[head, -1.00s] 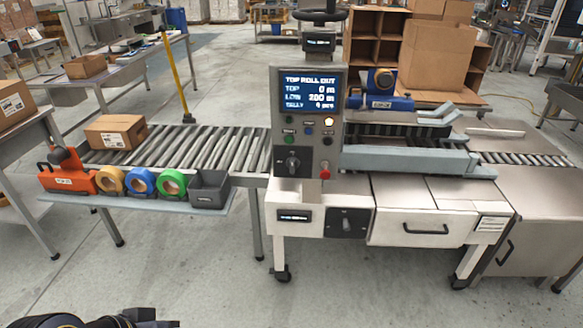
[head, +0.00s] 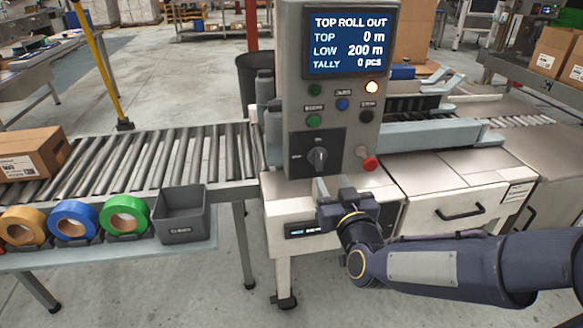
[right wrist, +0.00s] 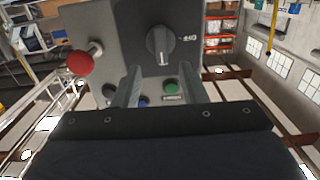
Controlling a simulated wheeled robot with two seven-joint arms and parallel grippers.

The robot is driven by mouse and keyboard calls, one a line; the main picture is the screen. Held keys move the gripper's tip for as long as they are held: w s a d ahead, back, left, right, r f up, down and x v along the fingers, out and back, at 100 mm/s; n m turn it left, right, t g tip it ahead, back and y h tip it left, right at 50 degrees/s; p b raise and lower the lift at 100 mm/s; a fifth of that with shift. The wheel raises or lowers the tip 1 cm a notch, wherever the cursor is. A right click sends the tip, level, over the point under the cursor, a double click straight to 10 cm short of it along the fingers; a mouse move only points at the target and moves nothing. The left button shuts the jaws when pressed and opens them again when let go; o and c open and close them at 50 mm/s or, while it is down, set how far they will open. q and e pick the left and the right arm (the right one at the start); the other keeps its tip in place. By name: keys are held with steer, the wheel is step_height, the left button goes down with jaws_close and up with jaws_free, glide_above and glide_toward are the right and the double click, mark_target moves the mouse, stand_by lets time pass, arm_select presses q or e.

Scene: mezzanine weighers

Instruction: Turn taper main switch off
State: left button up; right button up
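The taper's grey control panel (head: 290,110) stands upright with a lit screen (head: 351,43) reading "TOP ROLL OUT". A black rotary switch (head: 318,158) sits on a dark plate low on the panel, its handle roughly upright; its position labels are too small to read. It also shows in the right wrist view (right wrist: 161,40). My right gripper (head: 333,187) is just below and in front of this switch, apart from it. In the right wrist view its two fingers (right wrist: 160,85) are spread, with nothing between them. My left gripper is out of view.
A red button (head: 370,164) sits right of the switch; green (head: 313,121) and blue (head: 342,104) buttons are above. A grey bin (head: 182,215) and tape rolls (head: 124,216) stand left. My right forearm covers part of the white cabinet (head: 450,190).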

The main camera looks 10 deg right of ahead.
mark_target(321, 161)
steer(key=w, duration=0.8)
steer(key=shift+w+a+r, duration=0.1)
steer(key=shift+a, duration=0.1)
jaws_close()
